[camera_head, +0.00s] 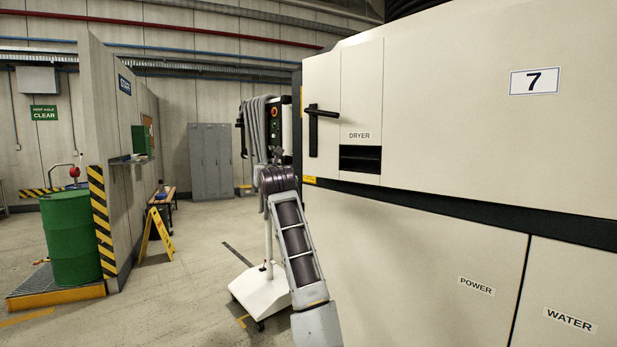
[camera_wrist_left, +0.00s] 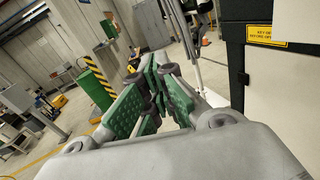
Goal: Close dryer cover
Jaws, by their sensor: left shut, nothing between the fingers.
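The cream machine (camera_head: 430,110) fills the right of the head view. Its dryer section carries a DRYER label (camera_head: 360,135), a black handle (camera_head: 322,115) on a narrow panel (camera_head: 321,78), and a dark slot (camera_head: 360,158) below the label. I cannot tell whether a cover there is open or shut. My left arm (camera_head: 297,245) rises in front of the machine's left edge; its gripper is hidden in the head view. In the left wrist view my left gripper (camera_wrist_left: 152,98) is shut and empty, with green pads. It is apart from the machine edge (camera_wrist_left: 238,60). My right gripper is not in view.
A white-based stand (camera_head: 262,288) with a control box (camera_head: 280,125) and hoses is beside my left arm. A yellow floor sign (camera_head: 157,235), a green drum (camera_head: 70,235) and a partition wall (camera_head: 120,150) are at left. The floor between has free room.

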